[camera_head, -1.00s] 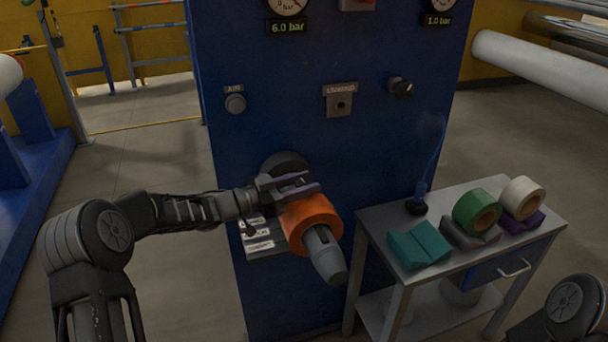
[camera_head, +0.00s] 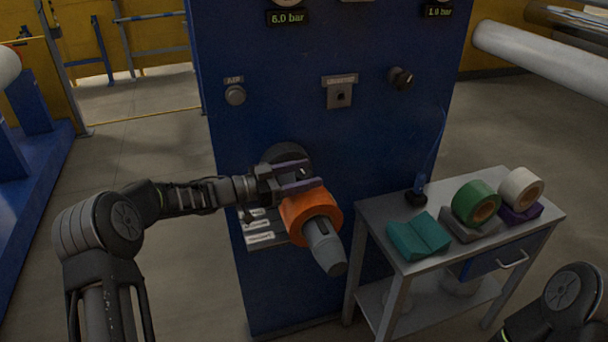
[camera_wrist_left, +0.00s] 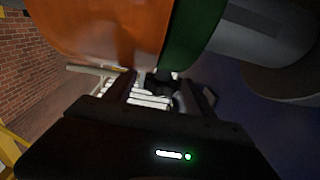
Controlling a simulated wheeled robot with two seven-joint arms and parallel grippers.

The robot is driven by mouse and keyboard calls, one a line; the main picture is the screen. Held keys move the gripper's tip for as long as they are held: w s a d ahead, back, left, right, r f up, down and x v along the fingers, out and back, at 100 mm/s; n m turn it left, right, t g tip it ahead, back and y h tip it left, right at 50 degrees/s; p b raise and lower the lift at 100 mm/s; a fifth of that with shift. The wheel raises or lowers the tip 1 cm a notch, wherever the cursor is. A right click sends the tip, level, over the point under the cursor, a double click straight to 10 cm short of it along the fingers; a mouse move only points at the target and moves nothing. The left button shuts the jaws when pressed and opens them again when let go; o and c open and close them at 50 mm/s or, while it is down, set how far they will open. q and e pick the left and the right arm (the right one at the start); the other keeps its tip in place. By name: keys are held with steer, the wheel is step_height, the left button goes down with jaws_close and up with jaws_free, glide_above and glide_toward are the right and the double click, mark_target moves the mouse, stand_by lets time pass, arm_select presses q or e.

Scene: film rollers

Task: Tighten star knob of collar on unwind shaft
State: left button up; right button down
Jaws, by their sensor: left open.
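The grey unwind shaft (camera_head: 323,246) sticks out of the blue panel and carries an orange roll (camera_head: 311,215). The orange roll (camera_wrist_left: 105,30) also shows large in the left wrist view, with a green ring (camera_wrist_left: 190,35) against its side and the grey shaft (camera_wrist_left: 262,38) beyond. I cannot tell whether the green ring is the collar. A small dark piece (camera_wrist_left: 163,80) below it may be the star knob; it is too dark to be sure. My left gripper (camera_head: 300,177) is open, its purple fingers beside the roll's panel side. My right gripper is out of view.
The blue panel (camera_head: 300,110) stands close behind the shaft. A grey cart (camera_head: 395,250) at the right holds a teal block (camera_head: 418,237), a green roll (camera_head: 474,203) and a white roll (camera_head: 520,188). Labelled plates (camera_head: 258,226) sit below my left gripper.

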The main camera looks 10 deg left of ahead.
arm_select(q)
steer(key=b+v, duration=0.2)
steer(key=v, duration=0.5)
steer(key=shift+s+a, duration=0.25)
steer(key=shift+a, duration=0.1)
stand_by(0.4)
